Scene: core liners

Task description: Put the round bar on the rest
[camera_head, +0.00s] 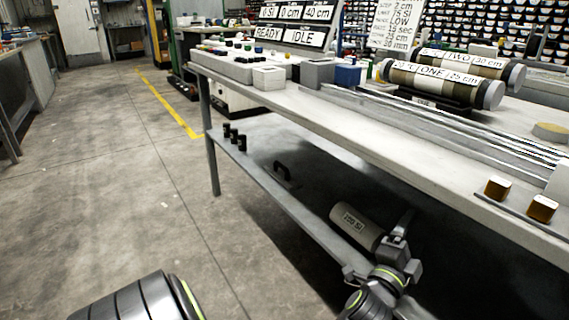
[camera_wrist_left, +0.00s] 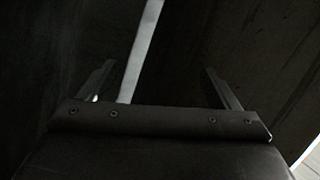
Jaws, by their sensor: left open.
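My left gripper (camera_head: 405,243) is low at the right of the head view, by the lower shelf and below the table top. In the dark left wrist view its two fingers (camera_wrist_left: 160,85) stand apart with nothing seen held between them. A pale grey cylinder with a label (camera_head: 356,226) lies on the lower shelf, just left of the gripper; I cannot tell whether they touch. Long metal rails or bars (camera_head: 450,122) run along the table top. I cannot tell for sure which thing is the round bar or which is the rest. My right gripper is not seen.
The table (camera_head: 365,135) holds labelled core cylinders (camera_head: 440,82) on a dark cradle, two brown blocks (camera_head: 497,188) and a signboard (camera_head: 295,25). Small black posts (camera_head: 235,138) and a black handle (camera_head: 283,173) are on the lower shelf (camera_head: 262,185). The floor at left is clear.

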